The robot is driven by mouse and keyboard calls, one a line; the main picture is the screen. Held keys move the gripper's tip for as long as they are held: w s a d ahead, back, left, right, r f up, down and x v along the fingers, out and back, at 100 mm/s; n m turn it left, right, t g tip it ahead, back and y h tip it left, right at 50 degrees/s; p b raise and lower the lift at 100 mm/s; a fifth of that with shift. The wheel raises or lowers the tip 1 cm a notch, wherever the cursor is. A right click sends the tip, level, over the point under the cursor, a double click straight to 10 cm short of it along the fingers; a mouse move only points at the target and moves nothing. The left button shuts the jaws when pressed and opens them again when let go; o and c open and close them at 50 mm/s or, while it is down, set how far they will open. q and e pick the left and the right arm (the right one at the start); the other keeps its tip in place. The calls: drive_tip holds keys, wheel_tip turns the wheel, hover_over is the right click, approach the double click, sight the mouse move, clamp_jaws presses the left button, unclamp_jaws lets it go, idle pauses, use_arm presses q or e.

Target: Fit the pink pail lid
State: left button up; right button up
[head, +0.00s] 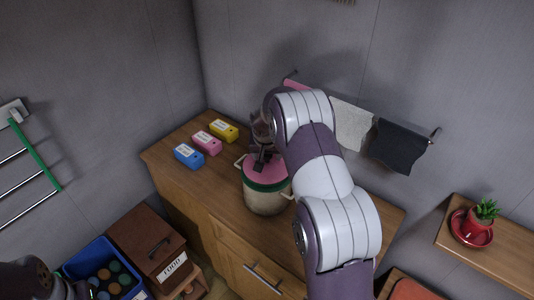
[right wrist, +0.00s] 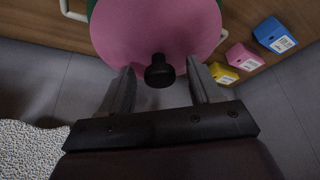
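The pink lid (head: 262,170) lies on top of the cream pail (head: 265,201), which has a green band at its rim and handles at the sides. The pail stands on the wooden counter. In the right wrist view the lid (right wrist: 155,25) fills the top, with its black knob (right wrist: 159,72) toward me. My right gripper (right wrist: 159,88) is open. Its two fingers are on either side of the knob, with a gap on both sides. In the head view the right gripper (head: 262,160) is over the lid, partly hidden by my arm. No left gripper fingers show.
Blue (head: 188,156), pink (head: 207,143) and yellow (head: 224,131) labelled boxes stand left of the pail. Behind my right arm, cloths including a dark one (head: 398,147) hang from a wall rail. A potted plant (head: 484,212) is on the right shelf. A blue crate (head: 104,262) is below left.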

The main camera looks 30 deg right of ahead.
drive_tip(key=b+v, duration=0.2)
drive_tip(key=v, duration=1)
drive_tip(key=shift+r+b, duration=0.35)
drive_tip(key=shift+b, duration=0.05)
drive_tip(key=shift+a, duration=0.1)
drive_tip(key=s+a+f+n+g, duration=0.1)
drive_tip(key=s+a+f+n, duration=0.1)
drive_tip(key=s+a, duration=0.2)
drive_tip(key=s+a+f+n+y, duration=0.1)
drive_tip(key=s+a, duration=0.4)
drive_tip(key=s, duration=0.6)
drive_tip(key=s+a+f+n+g+y, duration=0.1)
drive_tip(key=s+a+f+n, duration=0.2)
drive_tip(key=s+a+f, duration=0.2)
drive_tip(key=s, duration=0.3)
drive_tip(key=shift+g, duration=0.3)
drive_tip(key=shift+s, duration=0.1)
